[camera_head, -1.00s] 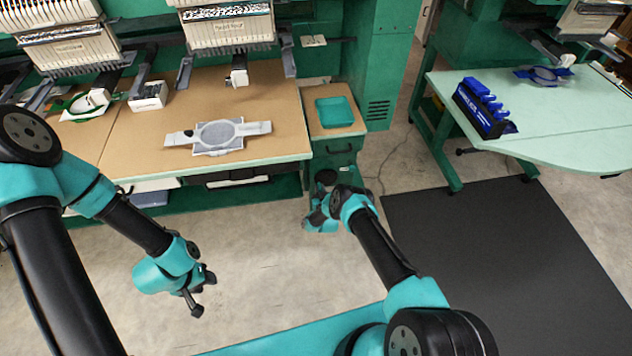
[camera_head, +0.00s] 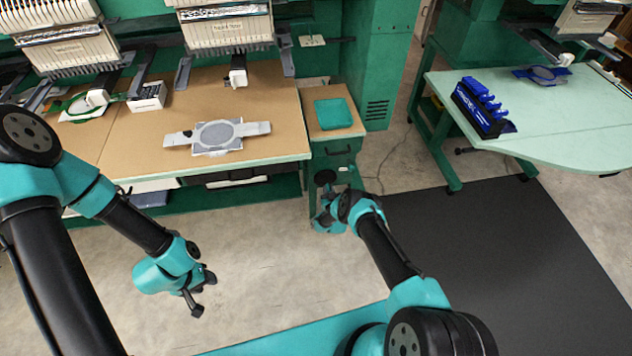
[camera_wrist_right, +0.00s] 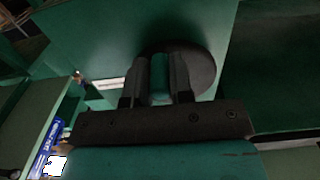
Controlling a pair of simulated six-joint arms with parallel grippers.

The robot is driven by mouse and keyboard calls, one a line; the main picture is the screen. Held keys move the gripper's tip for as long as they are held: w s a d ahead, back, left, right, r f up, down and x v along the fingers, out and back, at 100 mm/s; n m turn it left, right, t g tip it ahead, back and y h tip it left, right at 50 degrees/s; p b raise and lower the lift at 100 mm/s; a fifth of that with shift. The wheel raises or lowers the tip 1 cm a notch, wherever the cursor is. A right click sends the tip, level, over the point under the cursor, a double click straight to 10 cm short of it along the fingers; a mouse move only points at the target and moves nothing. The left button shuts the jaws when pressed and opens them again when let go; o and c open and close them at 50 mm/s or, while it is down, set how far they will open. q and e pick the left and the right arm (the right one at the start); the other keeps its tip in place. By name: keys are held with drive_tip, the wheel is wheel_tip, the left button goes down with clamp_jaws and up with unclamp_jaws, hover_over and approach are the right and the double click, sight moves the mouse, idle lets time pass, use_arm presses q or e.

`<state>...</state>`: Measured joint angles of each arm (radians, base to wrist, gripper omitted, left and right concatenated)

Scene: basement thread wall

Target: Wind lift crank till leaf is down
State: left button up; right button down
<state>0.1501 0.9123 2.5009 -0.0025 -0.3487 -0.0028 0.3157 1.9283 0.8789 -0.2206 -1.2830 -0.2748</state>
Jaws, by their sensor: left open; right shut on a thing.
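The lift crank shows in the right wrist view as a dark round disc (camera_wrist_right: 203,66) with a teal handle (camera_wrist_right: 160,80). My right gripper (camera_wrist_right: 160,92) is shut on that handle, one finger on each side. In the head view the dark disc (camera_head: 325,177) sits on the front of the green cabinet, just above my right gripper (camera_head: 328,212); the handle is hidden there. The leaf (camera_head: 350,133) is the small wood-topped panel right of the main table, with a teal tray (camera_head: 333,114) on it. My left gripper (camera_head: 203,293) is open and empty over the floor.
The brown table (camera_head: 260,105) holds a grey hoop frame (camera_head: 218,135) under the embroidery machine heads (camera_head: 228,30). A pale green table (camera_head: 560,125) with a blue rack (camera_head: 483,107) stands right.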

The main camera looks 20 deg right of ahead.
sight(332, 175)
drive_tip(key=shift+w+d+r, duration=0.1)
drive_tip(key=shift+d+r, duration=0.6)
drive_tip(key=shift+r, duration=0.2)
drive_tip(key=shift+w+d+r, duration=0.1)
drive_tip(key=shift+d+r, duration=0.55)
drive_tip(key=shift+r, duration=0.2)
drive_tip(key=shift+w+r, duration=0.1)
drive_tip(key=shift+r, duration=0.4)
drive_tip(key=shift+a+r, duration=0.15)
drive_tip(key=shift+r, duration=1.3)
drive_tip(key=c, duration=1)
unclamp_jaws()
drive_tip(key=shift+a+f, duration=0.2)
drive_tip(key=shift+a, duration=0.05)
drive_tip(key=shift+s+d, duration=0.1)
drive_tip(key=shift+s, duration=0.1)
